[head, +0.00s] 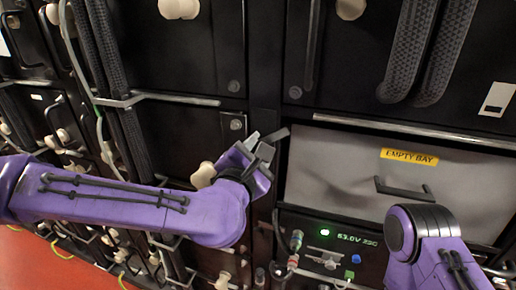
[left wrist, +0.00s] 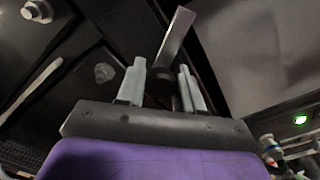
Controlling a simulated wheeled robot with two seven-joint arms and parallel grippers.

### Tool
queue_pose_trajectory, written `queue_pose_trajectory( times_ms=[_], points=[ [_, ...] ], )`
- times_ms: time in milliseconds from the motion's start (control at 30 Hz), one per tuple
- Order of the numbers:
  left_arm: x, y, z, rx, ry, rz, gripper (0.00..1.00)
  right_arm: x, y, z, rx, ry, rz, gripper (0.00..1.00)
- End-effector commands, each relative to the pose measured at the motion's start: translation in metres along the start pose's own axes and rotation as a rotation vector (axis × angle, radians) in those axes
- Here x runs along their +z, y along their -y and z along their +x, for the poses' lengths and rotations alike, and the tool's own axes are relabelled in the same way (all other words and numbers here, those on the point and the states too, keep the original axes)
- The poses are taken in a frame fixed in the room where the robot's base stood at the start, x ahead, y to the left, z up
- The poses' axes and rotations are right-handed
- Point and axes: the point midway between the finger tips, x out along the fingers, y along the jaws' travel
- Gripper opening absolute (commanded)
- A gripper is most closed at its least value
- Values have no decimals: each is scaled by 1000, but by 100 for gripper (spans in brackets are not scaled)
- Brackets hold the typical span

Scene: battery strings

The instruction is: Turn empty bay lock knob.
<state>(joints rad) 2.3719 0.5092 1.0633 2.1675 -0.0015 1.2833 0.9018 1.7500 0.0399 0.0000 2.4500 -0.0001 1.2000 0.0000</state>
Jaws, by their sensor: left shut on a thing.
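The empty bay is a grey panel (head: 335,165) with a yellow "EMPTY BAY" label (head: 409,157) and a dark handle (head: 404,190). Beside its upper left edge is the lock knob, with a flat lever (head: 277,134). In the left wrist view the lever (left wrist: 177,33) points up and slightly right from a dark round hub. My left gripper (head: 262,148) is shut on the knob, and its two grey fingers (left wrist: 162,86) stand either side of the hub. The fingers partly hide the hub. My right arm shows at the lower right, but its gripper is out of frame.
A module with a green light and "63.0V" display (head: 355,240) sits below the bay, with connectors and cables at its left. Thick braided cables (head: 412,45) hang above the bay. A metal rail (head: 415,131) runs along its top. Bolts (head: 236,124) stand out nearby.

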Motion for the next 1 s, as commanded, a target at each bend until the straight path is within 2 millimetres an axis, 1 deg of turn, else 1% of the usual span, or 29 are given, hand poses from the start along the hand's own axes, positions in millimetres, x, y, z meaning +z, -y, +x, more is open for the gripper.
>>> queue_pose_trajectory(
  times_ms=[200, 500, 700, 1000],
  points=[
    [1, 0, 0, 1, 1, 205, 6, -1, 0, -3, 0, 0, 0, 67],
    [1, 0, 0, 0, 1, 445, 6, -3, -1, -6, 0, 0, 0, 67],
    [0, 1, 0, 0, 0, 553, 6, -3, -1, -8, 0, 0, 0, 67],
    [0, 1, 0, 0, 1, 629, 6, -4, -1, -9, 0, 0, 0, 67]
  ],
)
